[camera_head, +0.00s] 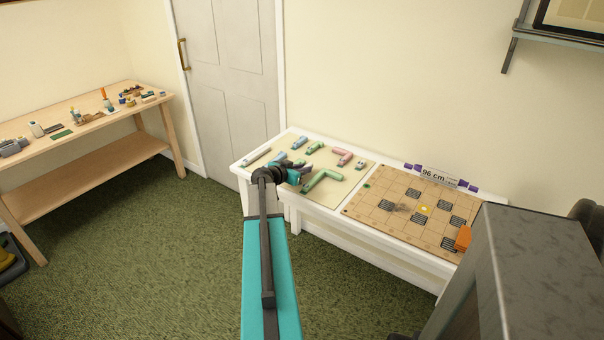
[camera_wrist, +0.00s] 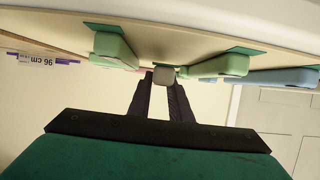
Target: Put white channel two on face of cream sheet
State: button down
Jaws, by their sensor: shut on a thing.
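The cream sheet (camera_head: 325,162) lies on the left part of a white table (camera_head: 237,164). My gripper (camera_head: 304,170) is low over the sheet, left of a large green angled piece (camera_head: 324,179). In the wrist view my gripper (camera_wrist: 164,84) is shut on a small grey-white piece (camera_wrist: 163,75), seen end-on. Its length and any mark on it are hidden, and I cannot tell whether it touches the sheet. A long white channel (camera_head: 257,155) lies at the sheet's left edge. A short whitish piece (camera_head: 360,164) lies near its right edge.
Blue (camera_head: 299,142), green (camera_head: 315,147) and pink (camera_head: 343,156) pieces lie along the sheet's back. A tan gridded board (camera_head: 385,206) with dark grates and an orange block (camera_head: 463,239) fills the table's right. A wooden workbench (camera_head: 90,115) stands left.

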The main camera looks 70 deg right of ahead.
jog(key=shift+f, duration=0.85)
jog(key=shift+f, duration=0.2)
jog(key=c, duration=1.9)
grip_release()
jog(key=shift+r, duration=0.25)
jog(key=b+v, duration=0.2)
jog(key=v, duration=1)
jog(key=shift+f, duration=0.1)
